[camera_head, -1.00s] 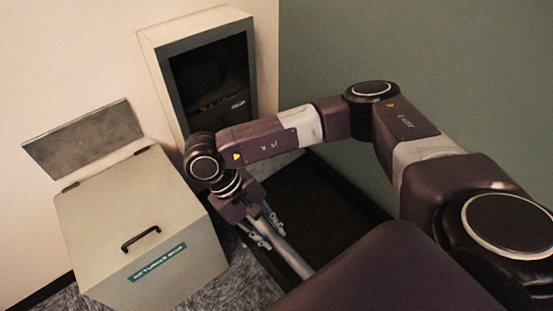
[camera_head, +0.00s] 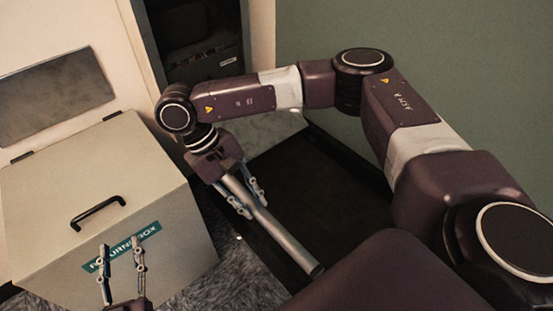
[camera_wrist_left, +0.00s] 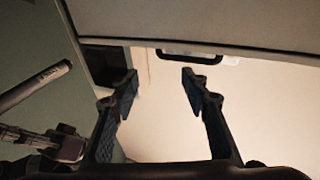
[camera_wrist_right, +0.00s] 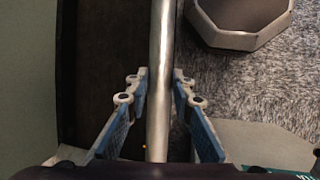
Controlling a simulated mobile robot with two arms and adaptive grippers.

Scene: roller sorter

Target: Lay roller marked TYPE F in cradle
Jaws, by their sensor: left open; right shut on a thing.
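My right gripper (camera_head: 252,209) is shut on a metal roller (camera_head: 280,235). The roller has a grey shaft and slants down to the right, with its dark end over the black floor area. In the right wrist view the roller (camera_wrist_right: 161,70) runs lengthwise between the fingers of the gripper (camera_wrist_right: 158,82). In the left wrist view the roller (camera_wrist_left: 30,88) shows at the left, with small marking on its dark end that I cannot read. My left gripper (camera_head: 121,252) is open and empty in front of the box; its open fingers also show in the left wrist view (camera_wrist_left: 159,82). I cannot make out a cradle.
A cream box (camera_head: 110,175) labelled as a return box, with a black handle, stands at the left. A dark-fronted cabinet (camera_head: 205,60) is behind it. A black rimmed floor area (camera_head: 310,195) lies right of the box. An octagonal bin (camera_wrist_right: 222,40) stands on the carpet.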

